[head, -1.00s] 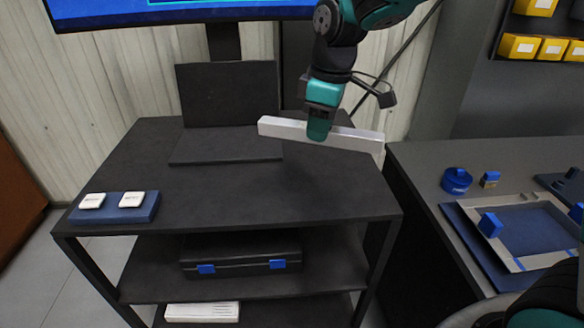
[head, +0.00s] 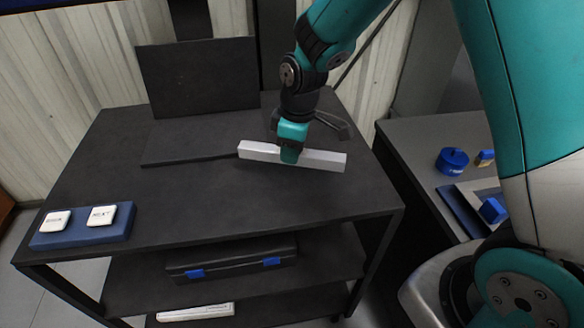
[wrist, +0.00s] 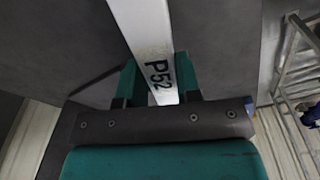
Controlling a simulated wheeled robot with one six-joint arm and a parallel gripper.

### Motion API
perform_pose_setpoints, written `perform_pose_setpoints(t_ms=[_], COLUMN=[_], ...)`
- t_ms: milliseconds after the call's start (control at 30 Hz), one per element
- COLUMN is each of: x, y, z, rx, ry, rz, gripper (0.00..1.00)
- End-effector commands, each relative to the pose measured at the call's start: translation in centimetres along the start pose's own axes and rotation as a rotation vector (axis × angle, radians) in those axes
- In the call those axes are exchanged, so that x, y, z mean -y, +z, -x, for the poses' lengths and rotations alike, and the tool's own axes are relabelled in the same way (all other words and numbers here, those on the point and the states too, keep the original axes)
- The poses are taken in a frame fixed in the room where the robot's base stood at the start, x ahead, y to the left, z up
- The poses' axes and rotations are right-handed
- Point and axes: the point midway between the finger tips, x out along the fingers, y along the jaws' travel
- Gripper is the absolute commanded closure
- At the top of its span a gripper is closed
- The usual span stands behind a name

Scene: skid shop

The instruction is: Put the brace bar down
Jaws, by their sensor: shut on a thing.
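The brace bar (head: 318,158) is a long, pale grey-white square bar, held roughly level over the right part of the dark cart top (head: 300,205). My gripper (head: 290,155) is shut on it near its middle. In the wrist view the bar (wrist: 147,30) runs between the two teal fingers (wrist: 158,82) and carries the marking "P52". Whether the bar touches the cart top or hangs just above it, I cannot tell.
A dark upright panel with a flat base (head: 198,80) stands at the back of the cart. A blue block with two white buttons (head: 82,226) sits at the front left. A black case (head: 230,262) lies on the shelf below. The front middle of the top is clear. A grey bench (head: 425,150) stands right.

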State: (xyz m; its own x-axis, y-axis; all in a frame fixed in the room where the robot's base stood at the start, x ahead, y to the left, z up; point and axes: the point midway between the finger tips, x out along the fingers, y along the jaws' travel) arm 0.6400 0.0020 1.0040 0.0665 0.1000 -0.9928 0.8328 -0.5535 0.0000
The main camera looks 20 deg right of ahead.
Motion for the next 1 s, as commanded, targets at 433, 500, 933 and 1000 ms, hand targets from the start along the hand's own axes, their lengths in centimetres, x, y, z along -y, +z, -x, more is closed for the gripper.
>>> perform_pose_setpoints(t_ms=[433,500,933,1000], x=[-0.1,-0.1,-0.1,-0.1], y=[0.8,0.9,0.9,0.9], z=[-5.7,-6.3,-6.9,-6.9], rx=[0.002,0.001,-0.001,-0.001], ry=[-0.001,0.0,0.002,0.002], rz=[-0.002,-0.002,-0.002,-0.002], gripper=[0.95,0.95,0.62,0.45])
